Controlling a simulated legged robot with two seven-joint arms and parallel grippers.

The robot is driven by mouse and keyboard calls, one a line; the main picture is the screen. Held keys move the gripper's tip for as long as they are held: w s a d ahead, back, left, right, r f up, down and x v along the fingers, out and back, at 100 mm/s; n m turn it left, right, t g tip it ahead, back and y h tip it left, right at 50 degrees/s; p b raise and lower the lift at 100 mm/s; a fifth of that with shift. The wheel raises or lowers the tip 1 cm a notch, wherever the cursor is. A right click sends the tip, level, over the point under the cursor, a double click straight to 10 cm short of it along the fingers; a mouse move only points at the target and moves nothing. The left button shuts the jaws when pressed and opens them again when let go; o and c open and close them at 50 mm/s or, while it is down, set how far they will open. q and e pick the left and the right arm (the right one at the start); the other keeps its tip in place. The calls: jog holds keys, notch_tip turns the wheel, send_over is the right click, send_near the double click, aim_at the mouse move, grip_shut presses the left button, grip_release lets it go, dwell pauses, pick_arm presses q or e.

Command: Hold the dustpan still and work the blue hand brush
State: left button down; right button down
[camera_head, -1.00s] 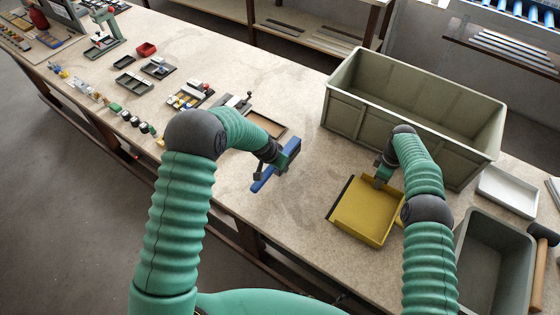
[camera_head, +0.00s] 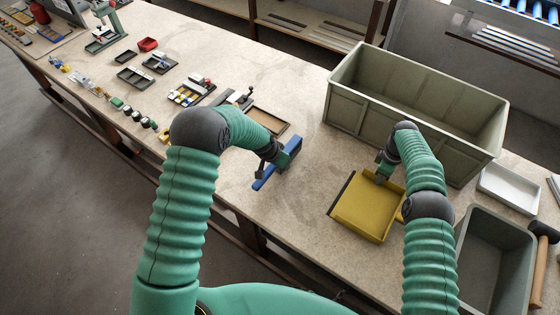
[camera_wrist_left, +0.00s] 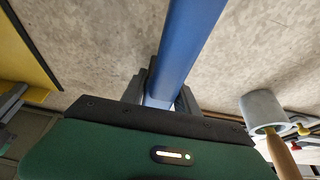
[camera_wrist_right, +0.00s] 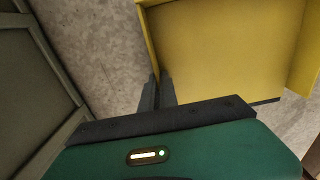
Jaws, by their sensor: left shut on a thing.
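The blue hand brush (camera_head: 264,179) is held over the table left of the dustpan. My left gripper (camera_head: 279,165) is shut on it; the left wrist view shows the blue handle (camera_wrist_left: 187,45) between the fingers (camera_wrist_left: 163,88). Whether the brush touches the table is unclear. The yellow dustpan (camera_head: 368,208) lies on the table in front of the large bin, its dark-edged lip toward the brush. My right gripper (camera_head: 384,177) is at its far side. In the right wrist view, the fingers (camera_wrist_right: 157,90) are closed on the rim of the dustpan (camera_wrist_right: 225,50).
A large grey-green bin (camera_head: 345,108) stands behind the dustpan. A grey bin (camera_head: 466,240), a white tray (camera_head: 508,188) and a mallet (camera_head: 541,262) are at right. Small trays and parts fill the table's left. The table between brush and dustpan is clear.

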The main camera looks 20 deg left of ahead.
aim_at(301, 181)
pick_arm(q)
jog(key=shift+f, duration=0.95)
jog(key=shift+d, duration=0.1)
jog(key=shift+s+d, duration=0.25)
jog(key=shift+d, duration=0.4)
jog(key=shift+s+d, duration=0.2)
jog(key=shift+d, duration=0.4)
jog(key=shift+s+d+f, duration=0.1)
jog(key=shift+s+d, duration=0.2)
jog(key=shift+d, duration=0.4)
jog(key=shift+s+d, duration=0.25)
jog(key=shift+d, duration=0.4)
jog(key=shift+s+d, duration=0.2)
jog(key=shift+d, duration=0.3)
jog(key=shift+s+d, duration=0.2)
jog(key=shift+d, duration=0.25)
jog(key=shift+s+d, duration=0.15)
jog(key=shift+d, duration=0.25)
